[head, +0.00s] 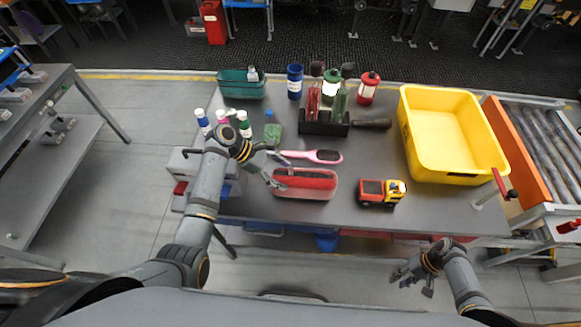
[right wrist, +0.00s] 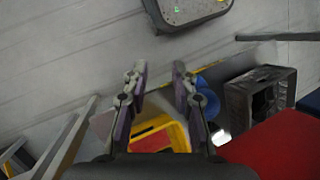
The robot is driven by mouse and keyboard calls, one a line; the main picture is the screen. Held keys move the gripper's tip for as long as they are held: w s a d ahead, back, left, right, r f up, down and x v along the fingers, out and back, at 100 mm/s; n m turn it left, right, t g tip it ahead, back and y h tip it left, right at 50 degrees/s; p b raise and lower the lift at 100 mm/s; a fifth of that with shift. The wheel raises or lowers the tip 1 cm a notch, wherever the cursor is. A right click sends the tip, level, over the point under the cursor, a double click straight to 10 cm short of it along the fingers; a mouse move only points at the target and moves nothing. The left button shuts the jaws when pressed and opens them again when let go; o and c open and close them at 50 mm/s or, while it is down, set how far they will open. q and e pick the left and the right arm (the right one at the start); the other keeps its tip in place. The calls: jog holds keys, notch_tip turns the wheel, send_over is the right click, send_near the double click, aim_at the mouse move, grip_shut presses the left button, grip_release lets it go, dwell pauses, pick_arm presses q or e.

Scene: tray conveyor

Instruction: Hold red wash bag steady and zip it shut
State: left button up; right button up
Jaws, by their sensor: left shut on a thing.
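The zip is too small to make out. My left gripper (head: 276,182) is shut at the bag's left end and hides part of that end. My right gripper (head: 412,281) is off the table's front edge, low and to the right, away from the bag. In the right wrist view its fingers (right wrist: 160,72) are apart with nothing between them.
A pink hairbrush (head: 320,156) lies just behind the bag. A toy truck (head: 381,192) stands to its right. Several bottles (head: 244,124), a tool caddy (head: 324,124) and a green bin (head: 241,85) are farther back. A yellow crate (head: 452,178) fills the right side.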

jog(key=w+a+r+g+y, duration=0.1)
jog(key=w+a+r+y, duration=0.1)
jog(key=w+r, duration=0.35)
jog(key=w+a+r+y, duration=0.2)
jog(key=r, duration=0.7)
jog(key=m+t+y, duration=0.4)
jog(key=m+y, duration=0.2)
jog(key=m, duration=0.8)
send_near(291, 168)
jog(key=x, duration=1)
jog(key=shift+w+f, duration=0.1)
jog(key=shift+f, duration=0.05)
grip_shut()
